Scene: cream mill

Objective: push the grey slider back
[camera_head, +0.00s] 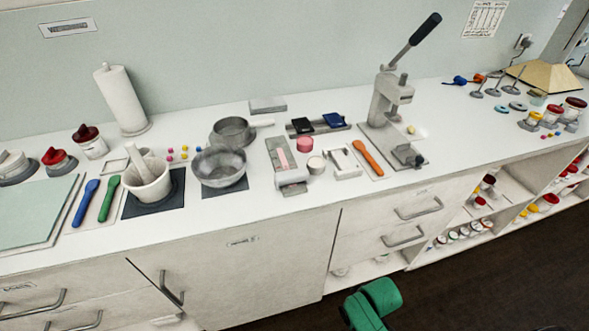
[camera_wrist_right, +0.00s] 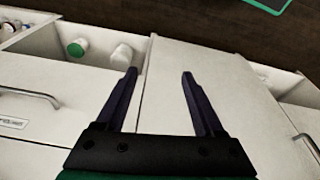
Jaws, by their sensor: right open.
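A small grey device (camera_head: 281,160) lies near the front edge of the counter, left of the lever press. It has a pink strip on top and a paler block at its front end. The grey slider seems to be part of this device, but I cannot tell its exact outline or position. My right gripper (camera_wrist_right: 160,76) is open and empty in the wrist view, in front of white cabinet fronts and away from the device. Its jaws do not show in the head view. My left gripper is in neither view.
A pink round piece (camera_head: 304,144), a white-rimmed cup (camera_head: 316,164) and a white bracket (camera_head: 343,163) stand right of the device. A metal bowl (camera_head: 219,168) stands left. An orange spoon (camera_head: 368,158) and a lever press (camera_head: 391,100) are further right. Drawer handles (camera_head: 418,208) protrude below.

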